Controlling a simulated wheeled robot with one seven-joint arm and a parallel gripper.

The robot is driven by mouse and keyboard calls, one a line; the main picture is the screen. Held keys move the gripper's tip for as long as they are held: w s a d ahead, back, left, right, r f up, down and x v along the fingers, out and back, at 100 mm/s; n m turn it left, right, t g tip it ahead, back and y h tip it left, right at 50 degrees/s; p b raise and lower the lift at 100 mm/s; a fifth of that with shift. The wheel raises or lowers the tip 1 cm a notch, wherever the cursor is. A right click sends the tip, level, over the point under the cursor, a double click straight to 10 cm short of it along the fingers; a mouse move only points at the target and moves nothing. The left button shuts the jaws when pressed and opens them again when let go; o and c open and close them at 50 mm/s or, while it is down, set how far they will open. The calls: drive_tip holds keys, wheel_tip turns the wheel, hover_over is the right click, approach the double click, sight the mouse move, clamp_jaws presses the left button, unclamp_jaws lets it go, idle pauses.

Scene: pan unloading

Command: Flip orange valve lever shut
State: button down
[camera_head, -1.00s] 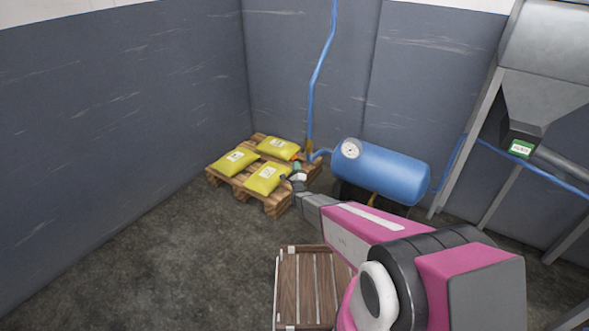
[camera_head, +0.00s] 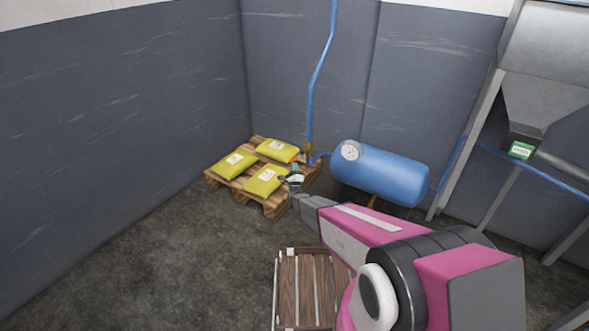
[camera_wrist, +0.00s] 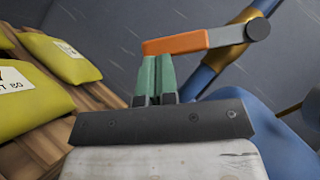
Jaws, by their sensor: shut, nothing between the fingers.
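The orange valve lever (camera_wrist: 178,43) shows in the wrist view. It runs roughly level from its grey pivot end (camera_wrist: 257,29), beside a brass fitting (camera_wrist: 237,50) on the blue pipe (camera_wrist: 205,78). My gripper (camera_wrist: 155,60) has green fingers that are shut and empty. Their tips are right at the lever's underside near its free end; I cannot tell whether they touch. In the head view my gripper (camera_head: 296,172) is small, in front of the pipe, and the lever is barely visible there.
Yellow bags (camera_head: 235,163) lie on a wooden pallet (camera_head: 273,208) left of my gripper. A blue tank (camera_head: 385,175) with a gauge (camera_head: 351,150) stands to the right. A wooden crate (camera_head: 290,290) is in front. Floor at the left is clear.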

drive_tip(key=shift+w+a, duration=0.1)
drive_tip(key=shift+w+a+r+m+t+h, duration=0.25)
drive_tip(key=shift+a+m+t+h, duration=0.1)
drive_tip(key=shift+m+h, duration=0.3)
drive_tip(key=shift+w+a+r+m+t+h, duration=0.1)
drive_tip(key=shift+w+a+m+t+h, duration=0.25)
drive_tip(key=shift+m, duration=0.5)
drive_tip(key=w+a+r+m+h, duration=0.1)
drive_tip(key=r+m+h, duration=0.1)
drive_tip(key=m+h, duration=0.3)
drive_tip(key=a+r+m+g+h, duration=0.1)
drive_tip(key=a+r+m+h, duration=0.1)
drive_tip(key=m+h, duration=0.4)
drive_tip(key=shift+w+r+m, duration=0.35)
drive_tip(key=shift+r+m, duration=0.25)
drive_tip(key=shift+m, duration=0.2)
